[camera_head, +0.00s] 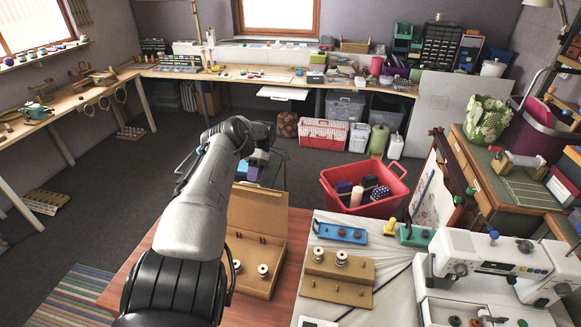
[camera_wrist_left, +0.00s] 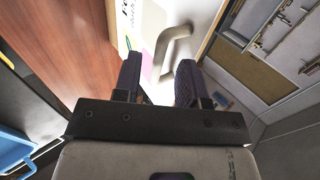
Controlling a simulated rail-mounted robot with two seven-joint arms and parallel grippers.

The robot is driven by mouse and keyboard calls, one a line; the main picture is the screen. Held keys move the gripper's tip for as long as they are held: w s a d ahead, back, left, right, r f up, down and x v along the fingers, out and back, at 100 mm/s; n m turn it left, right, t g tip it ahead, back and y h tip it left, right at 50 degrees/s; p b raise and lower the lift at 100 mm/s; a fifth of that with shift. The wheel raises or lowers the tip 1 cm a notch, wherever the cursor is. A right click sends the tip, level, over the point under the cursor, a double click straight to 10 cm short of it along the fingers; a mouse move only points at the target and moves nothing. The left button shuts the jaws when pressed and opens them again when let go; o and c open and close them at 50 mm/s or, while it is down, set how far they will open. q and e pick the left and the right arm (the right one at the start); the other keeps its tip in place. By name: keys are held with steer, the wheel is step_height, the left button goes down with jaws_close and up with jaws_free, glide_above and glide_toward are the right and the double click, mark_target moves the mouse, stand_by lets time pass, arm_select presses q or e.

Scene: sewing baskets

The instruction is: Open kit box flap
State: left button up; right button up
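The brown cardboard kit box (camera_head: 256,283) stands on the wooden table, partly hidden behind my left arm. Its flap (camera_head: 259,212) stands raised at the far side, leaning back, and white spools (camera_head: 263,270) show inside. My left gripper (camera_head: 255,165) is beyond the far edge of the flap in the head view, small and partly hidden by its wrist. In the left wrist view its two dark fingers (camera_wrist_left: 158,80) are apart, with nothing visible held between them. I cannot tell whether it touches the flap. My right gripper is in neither view.
A red basket (camera_head: 365,205) with sewing items stands right of the table's far end. A wooden spool holder (camera_head: 337,288), a blue tray (camera_head: 340,233) and a white sewing machine (camera_head: 490,258) are to the right. A grey handle (camera_wrist_left: 176,44) shows ahead in the left wrist view.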

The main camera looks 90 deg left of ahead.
arm_select(q)
steer(key=w+d+r+p, duration=0.1)
steer(key=w+d+r, duration=0.5)
steer(key=w+r, duration=0.3)
steer(key=shift+w+d, duration=0.25)
steer(key=shift+w, duration=0.15)
steer(key=shift+r, duration=0.1)
stand_by(0.4)
